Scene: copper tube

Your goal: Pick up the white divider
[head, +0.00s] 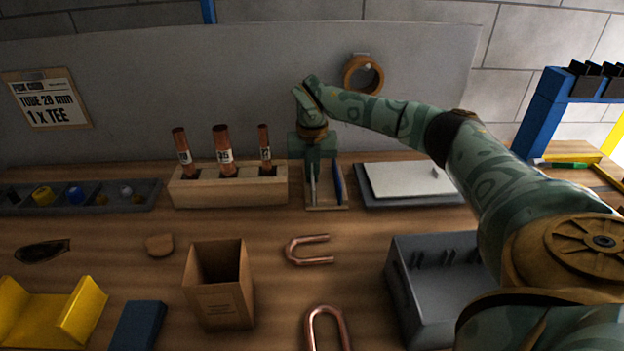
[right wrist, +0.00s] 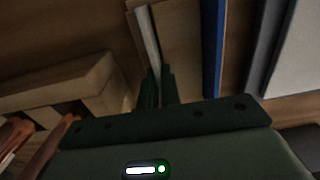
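The white divider (right wrist: 150,35) is a thin pale strip standing in a small wooden rack (head: 327,207). It also shows in the head view (head: 313,196), beside a thin blue divider (head: 338,184) to its right. My right gripper (head: 312,165) points down over the rack. In the right wrist view its two dark fingers (right wrist: 158,88) sit close together on either side of the white divider's near end and look shut on it. The contact is dark and partly hidden. My left gripper is not in view.
A wooden block with several copper tubes (head: 228,187) stands just left of the rack. A white panel on a dark base (head: 410,179) lies to its right. A grey bin (head: 437,280), a cardboard box (head: 219,285) and bent copper tubes (head: 308,249) are nearer.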

